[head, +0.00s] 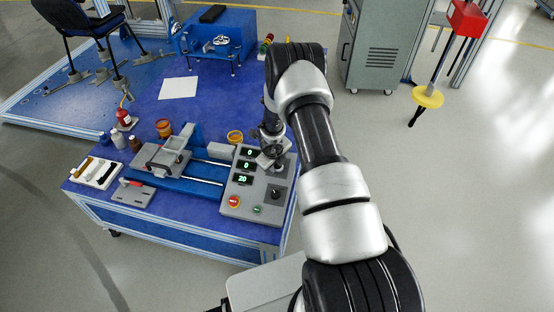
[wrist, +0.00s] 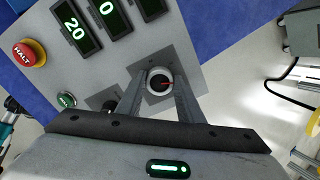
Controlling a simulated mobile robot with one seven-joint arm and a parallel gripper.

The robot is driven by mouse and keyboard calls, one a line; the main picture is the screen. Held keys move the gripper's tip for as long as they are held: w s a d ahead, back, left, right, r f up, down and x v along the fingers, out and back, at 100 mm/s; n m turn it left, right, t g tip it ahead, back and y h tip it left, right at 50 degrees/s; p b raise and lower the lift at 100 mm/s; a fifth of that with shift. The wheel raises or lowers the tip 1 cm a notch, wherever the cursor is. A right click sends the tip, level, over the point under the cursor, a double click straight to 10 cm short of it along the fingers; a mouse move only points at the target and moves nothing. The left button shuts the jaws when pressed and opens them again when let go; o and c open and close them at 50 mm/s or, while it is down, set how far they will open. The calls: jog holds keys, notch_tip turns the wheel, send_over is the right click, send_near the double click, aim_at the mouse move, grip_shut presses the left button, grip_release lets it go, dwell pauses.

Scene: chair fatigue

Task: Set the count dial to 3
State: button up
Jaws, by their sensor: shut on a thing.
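The grey control panel (head: 237,205) stands at the right front of the blue bench. In the wrist view, a round dial (wrist: 159,81) with a dark face, a pale rim and a red pointer sits on a darker square plate. The pointer points toward the right of the picture. My gripper (wrist: 160,92) is shut on the dial, one finger on each side. In the head view my gripper (head: 268,161) is over the panel's upper right and hides the dial. The green displays read 0 (head: 250,153), 0 (head: 247,165) and 20 (head: 242,178). I cannot read any dial numbers.
A red HALT button (wrist: 29,53) and a green button (wrist: 66,100) are on the panel. A black control (head: 275,194) lies at its lower right. A blue slide fixture (head: 205,172), jars and a white tray (head: 95,172) stand left of the panel.

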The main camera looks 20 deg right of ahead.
jog(key=n+p, duration=0.3)
jog(key=n, duration=0.2)
jog(key=shift+r+n+p, duration=0.1)
jog(key=shift+n+p, duration=0.2)
jog(key=shift+p, duration=0.1)
jog(key=n+p, duration=0.2)
jog(key=n, duration=0.2)
jog(key=shift+s+n, duration=0.1)
jog(key=shift+n, duration=0.2)
jog(key=o, duration=1.1)
jog(key=shift+c, duration=0.2)
jog(key=p+v, duration=0.1)
jog(key=v, duration=1.6)
jog(key=shift+r, duration=0.15)
